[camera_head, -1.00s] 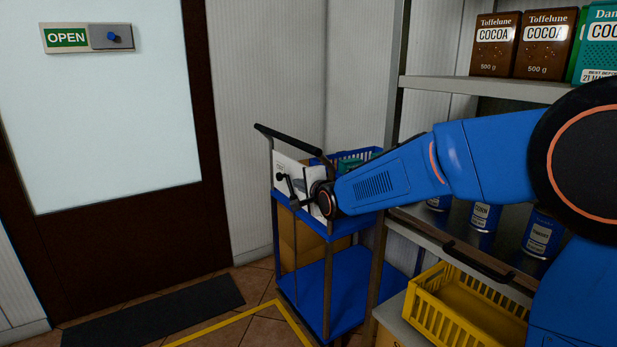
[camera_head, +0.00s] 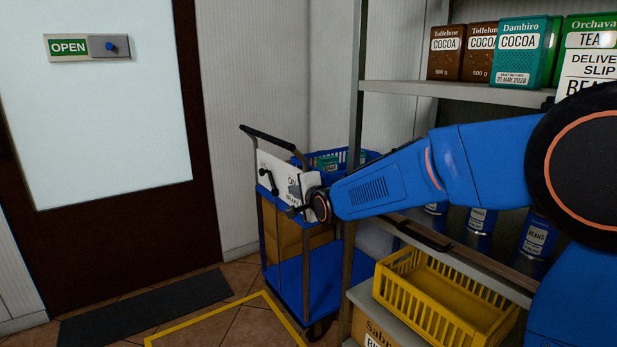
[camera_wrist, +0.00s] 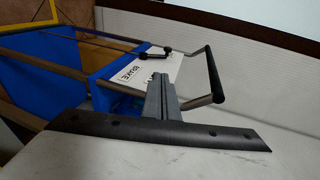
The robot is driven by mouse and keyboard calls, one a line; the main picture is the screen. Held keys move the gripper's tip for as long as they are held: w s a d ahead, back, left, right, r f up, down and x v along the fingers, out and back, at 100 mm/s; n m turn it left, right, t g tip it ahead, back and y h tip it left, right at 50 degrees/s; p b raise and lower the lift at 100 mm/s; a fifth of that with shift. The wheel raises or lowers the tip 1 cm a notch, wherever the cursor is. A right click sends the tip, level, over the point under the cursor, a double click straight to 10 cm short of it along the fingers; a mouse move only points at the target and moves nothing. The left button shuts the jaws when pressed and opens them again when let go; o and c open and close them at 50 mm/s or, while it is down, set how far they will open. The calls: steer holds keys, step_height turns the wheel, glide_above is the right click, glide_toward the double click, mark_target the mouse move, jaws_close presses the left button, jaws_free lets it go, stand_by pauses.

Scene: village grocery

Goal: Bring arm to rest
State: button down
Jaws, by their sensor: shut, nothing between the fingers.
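My blue arm stretches from the right edge of the head view towards the trolley, bent at the elbow. My gripper (camera_head: 293,212) is at its far end, in front of the trolley's white panel (camera_head: 282,183). In the wrist view my gripper (camera_wrist: 160,80) shows as grey fingers closed together beyond a dark bar, with nothing held. The white panel (camera_wrist: 140,75), with a black lever and lettering, shows behind the fingers. Whether the gripper touches the trolley cannot be told.
The blue trolley (camera_head: 325,282) carries a blue basket (camera_head: 330,160) and has a black handle (camera_head: 268,137). A shelf (camera_head: 455,90) on the right holds cocoa and tea boxes, with cans below. A yellow crate (camera_head: 445,300) sits lower. Left are a door (camera_head: 100,120) and dark mat (camera_head: 145,307).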

steer(key=s+d+f+n+g+h, duration=0.2)
steer(key=s+d+n+g+h, duration=0.3)
steer(key=s+d, duration=1.45)
steer(key=s+d+f+n+g, duration=0.1)
steer(key=s+d+f+n, duration=0.1)
steer(key=s, duration=0.7)
steer(key=s+d+f+n+g+h, duration=0.1)
steer(key=s+d+f+n, duration=0.1)
steer(key=s+d+f, duration=0.2)
steer(key=s+d+f+n+g, duration=0.2)
steer(key=s+d, duration=0.5)
steer(key=s, duration=0.8)
steer(key=shift+d+f+n, duration=0.25)
steer(key=shift+f+n, duration=0.35)
steer(key=shift+f, duration=0.3)
